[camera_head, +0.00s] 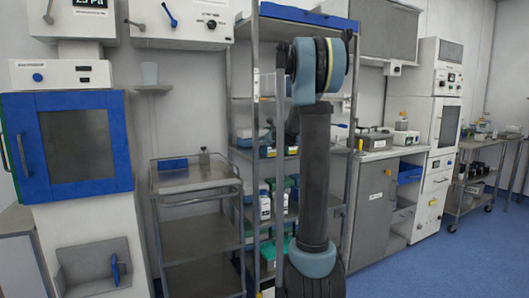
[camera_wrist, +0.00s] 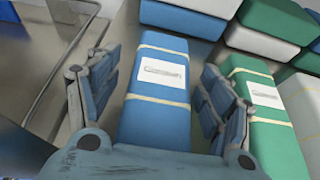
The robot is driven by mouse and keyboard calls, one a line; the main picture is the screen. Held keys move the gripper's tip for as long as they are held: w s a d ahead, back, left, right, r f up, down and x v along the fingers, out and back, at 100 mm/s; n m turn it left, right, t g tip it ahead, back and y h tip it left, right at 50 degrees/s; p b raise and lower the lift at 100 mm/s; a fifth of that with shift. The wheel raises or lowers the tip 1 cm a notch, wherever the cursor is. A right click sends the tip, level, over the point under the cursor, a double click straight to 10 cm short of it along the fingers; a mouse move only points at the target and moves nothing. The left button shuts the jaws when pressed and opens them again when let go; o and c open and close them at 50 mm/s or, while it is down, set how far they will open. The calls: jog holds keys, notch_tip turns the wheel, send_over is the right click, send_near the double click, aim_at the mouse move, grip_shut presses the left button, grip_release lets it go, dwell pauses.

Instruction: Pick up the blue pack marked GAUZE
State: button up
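A blue pack (camera_wrist: 158,122) with pale bands and a white label lies between the fingers of my gripper (camera_wrist: 160,68) in the wrist view. The print on the label is too small to read surely. The fingers are spread, one on each side of the pack, with a visible gap on both sides. In the head view my arm stands upright in front of the shelf rack, and my gripper is hidden there. I cannot tell which blue item on the rack is this pack.
A green pack (camera_wrist: 262,100) lies close to the right finger. Blue-and-white (camera_wrist: 190,15) and green-and-white (camera_wrist: 275,25) packs lie behind. In the head view, a metal rack (camera_head: 255,110) holds several packs, and a steel cart (camera_head: 195,182) stands left of it.

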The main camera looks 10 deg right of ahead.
jog(key=c, duration=1.3)
jog(key=shift+o, duration=0.2)
